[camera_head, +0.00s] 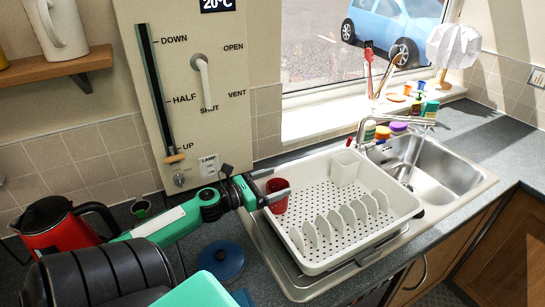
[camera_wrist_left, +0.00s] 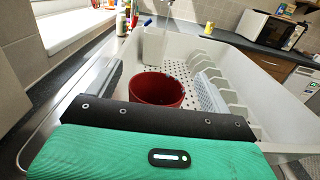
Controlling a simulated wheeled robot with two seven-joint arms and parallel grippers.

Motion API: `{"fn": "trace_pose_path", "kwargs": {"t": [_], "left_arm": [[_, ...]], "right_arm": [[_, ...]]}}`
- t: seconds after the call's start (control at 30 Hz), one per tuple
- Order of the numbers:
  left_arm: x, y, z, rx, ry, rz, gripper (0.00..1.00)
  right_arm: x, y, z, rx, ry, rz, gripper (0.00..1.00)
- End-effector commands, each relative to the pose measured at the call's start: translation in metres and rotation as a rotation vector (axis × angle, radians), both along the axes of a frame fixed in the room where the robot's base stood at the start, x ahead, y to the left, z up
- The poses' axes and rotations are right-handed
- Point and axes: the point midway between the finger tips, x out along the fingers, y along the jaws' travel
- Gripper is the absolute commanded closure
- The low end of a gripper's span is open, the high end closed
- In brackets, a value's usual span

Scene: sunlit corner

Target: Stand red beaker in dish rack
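The red beaker (camera_head: 280,204) is upright at the left corner of the white dish rack (camera_head: 377,239). In the left wrist view the beaker (camera_wrist_left: 157,90) shows its open rim just beyond my gripper's dark front edge, with the rack (camera_wrist_left: 262,66) around it. Its base is hidden there, so I cannot tell whether it touches the rack floor. My left gripper (camera_head: 270,186) is at the beaker, with a grey finger across its near side and another behind it. The fingers' contact with the beaker is unclear. My right gripper is not in view.
A metal sink (camera_head: 440,165) with a tap is right of the rack. A red kettle (camera_head: 62,236) and a blue lid (camera_head: 221,261) lie to the left. A white cutlery holder (camera_head: 344,167) and a row of plate dividers stand inside the rack.

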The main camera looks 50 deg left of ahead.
Motion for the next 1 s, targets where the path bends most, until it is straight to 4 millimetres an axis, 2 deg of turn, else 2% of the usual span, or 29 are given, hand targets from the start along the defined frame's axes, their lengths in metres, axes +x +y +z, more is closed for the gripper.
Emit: {"fn": "trace_pose_path", "kwargs": {"t": [0.03, 0.1, 0.33, 0.9, 1.0], "left_arm": [[-0.002, -0.002, -0.008, 0.001, 0.011, -0.003, 0.17], [-0.002, -0.002, -0.008, 0.001, 0.012, -0.004, 0.17], [-0.005, -0.001, 0.003, 0.001, 0.013, -0.004, 0.17], [-0.096, 0.027, 0.007, 0.0, 0.007, 0.001, 0.17], [-0.107, 0.03, 0.007, 0.0, 0.006, 0.001, 0.17]], "right_arm": [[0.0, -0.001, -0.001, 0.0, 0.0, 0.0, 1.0], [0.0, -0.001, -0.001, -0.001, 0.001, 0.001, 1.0], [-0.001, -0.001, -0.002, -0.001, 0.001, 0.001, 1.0], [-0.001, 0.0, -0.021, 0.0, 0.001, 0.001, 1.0], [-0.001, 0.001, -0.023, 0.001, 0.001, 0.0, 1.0]]}}
